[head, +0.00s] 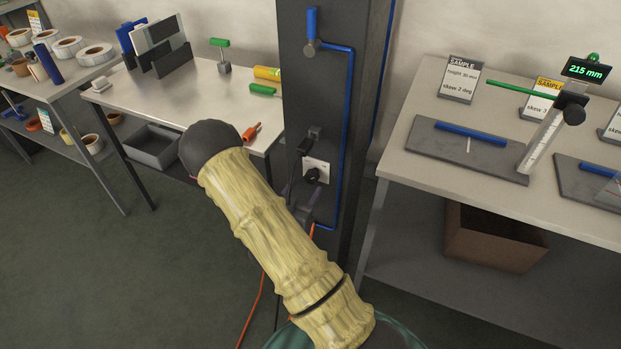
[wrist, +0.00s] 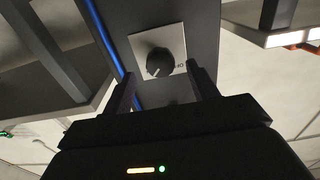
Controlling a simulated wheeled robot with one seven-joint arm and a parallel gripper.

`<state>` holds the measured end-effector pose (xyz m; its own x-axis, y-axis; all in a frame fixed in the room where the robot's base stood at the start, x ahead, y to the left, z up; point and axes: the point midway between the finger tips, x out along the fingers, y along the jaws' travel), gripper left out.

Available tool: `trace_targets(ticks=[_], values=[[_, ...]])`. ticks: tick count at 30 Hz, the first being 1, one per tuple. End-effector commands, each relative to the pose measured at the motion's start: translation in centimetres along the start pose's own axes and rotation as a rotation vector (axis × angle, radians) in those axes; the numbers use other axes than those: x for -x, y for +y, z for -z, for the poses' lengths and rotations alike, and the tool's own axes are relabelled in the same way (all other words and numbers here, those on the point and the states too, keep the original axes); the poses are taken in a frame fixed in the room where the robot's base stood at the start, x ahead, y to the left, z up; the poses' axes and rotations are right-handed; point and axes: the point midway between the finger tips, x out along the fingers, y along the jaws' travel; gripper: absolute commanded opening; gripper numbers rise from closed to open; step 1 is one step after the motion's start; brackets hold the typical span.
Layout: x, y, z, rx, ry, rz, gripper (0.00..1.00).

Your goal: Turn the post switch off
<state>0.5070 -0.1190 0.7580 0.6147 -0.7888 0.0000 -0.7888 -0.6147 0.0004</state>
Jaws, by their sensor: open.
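The post switch is a round black knob (wrist: 160,62) on a pale square plate (wrist: 143,40), fixed to the dark post (wrist: 203,25). A small light mark shows on the knob's lower left in the wrist view.
A blue pipe (head: 341,140) runs down the post, with an orange cable (head: 254,308) below. A table with a red-handled tool (head: 251,131) stands left. A bench (head: 405,160) with sample cards and a gauge stands right. Dark floor lies open at left.

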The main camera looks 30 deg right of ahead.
Motion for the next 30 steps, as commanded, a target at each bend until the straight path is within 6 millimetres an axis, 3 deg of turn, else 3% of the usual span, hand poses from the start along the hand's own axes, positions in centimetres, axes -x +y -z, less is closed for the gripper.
trace_targets(ticks=[3, 9, 19, 20, 26, 30], values=[[-2.2, 0.1, 0.1, -0.002, 0.002, -0.003, 0.59], [-4.6, 0.0, 0.0, -0.002, 0.001, -0.002, 0.59], [-5.1, 0.0, 0.0, 0.000, 0.000, 0.001, 0.59], [-5.1, 0.0, 0.0, 0.000, 0.000, 0.001, 0.57], [-5.1, 0.0, 0.0, 0.000, 0.000, 0.001, 0.17], [-5.0, 0.0, 0.0, 0.001, 0.000, 0.001, 0.14]])
